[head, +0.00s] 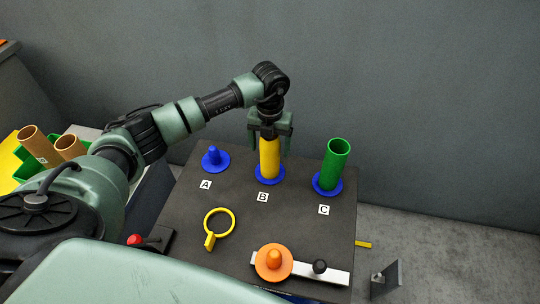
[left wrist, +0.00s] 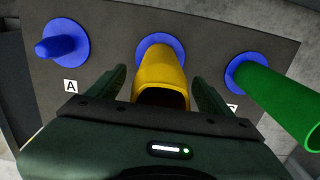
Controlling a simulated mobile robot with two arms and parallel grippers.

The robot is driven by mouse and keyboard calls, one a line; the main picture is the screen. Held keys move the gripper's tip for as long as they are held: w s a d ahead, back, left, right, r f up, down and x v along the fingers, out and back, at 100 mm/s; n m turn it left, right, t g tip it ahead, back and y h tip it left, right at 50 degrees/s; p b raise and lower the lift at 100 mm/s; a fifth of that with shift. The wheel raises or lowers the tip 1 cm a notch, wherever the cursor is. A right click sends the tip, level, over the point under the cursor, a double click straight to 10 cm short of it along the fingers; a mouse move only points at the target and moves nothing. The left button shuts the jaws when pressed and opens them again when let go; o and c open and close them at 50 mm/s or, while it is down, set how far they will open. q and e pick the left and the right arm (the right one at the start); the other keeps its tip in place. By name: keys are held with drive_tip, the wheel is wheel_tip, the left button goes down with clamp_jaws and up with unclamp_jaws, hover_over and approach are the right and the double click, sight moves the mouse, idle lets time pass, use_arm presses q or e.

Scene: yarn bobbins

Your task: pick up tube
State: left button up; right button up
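A yellow tube (head: 269,158) stands upright on the blue peg base (head: 270,180) at label B. My left gripper (head: 270,150) is above and around the upper part of this tube. In the left wrist view the yellow tube (left wrist: 161,80) lies between the two fingers (left wrist: 160,90), with a visible gap on each side, so the gripper looks open. A green tube (head: 335,165) stands on the blue base at C, and it also shows in the left wrist view (left wrist: 280,98). Two brown tubes (head: 40,146) stand in a green holder at the left. My right gripper is not in view.
The blue peg (head: 213,159) at A is empty. A yellow ring (head: 233,220), an orange knob (head: 273,262) and a metal bar with a black knob (head: 320,267) are at the front of the dark table (head: 185,205). A grey wall rises behind.

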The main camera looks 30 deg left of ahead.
use_arm(q)
drive_tip(key=c, duration=1.4)
drive_tip(key=shift+r, duration=0.1)
drive_tip(key=shift+r+p, duration=0.5)
drive_tip(key=shift+r, duration=0.05)
wheel_tip(320, 180, up, 19)
drive_tip(key=p, duration=1.3)
drive_tip(key=shift+f, duration=0.15)
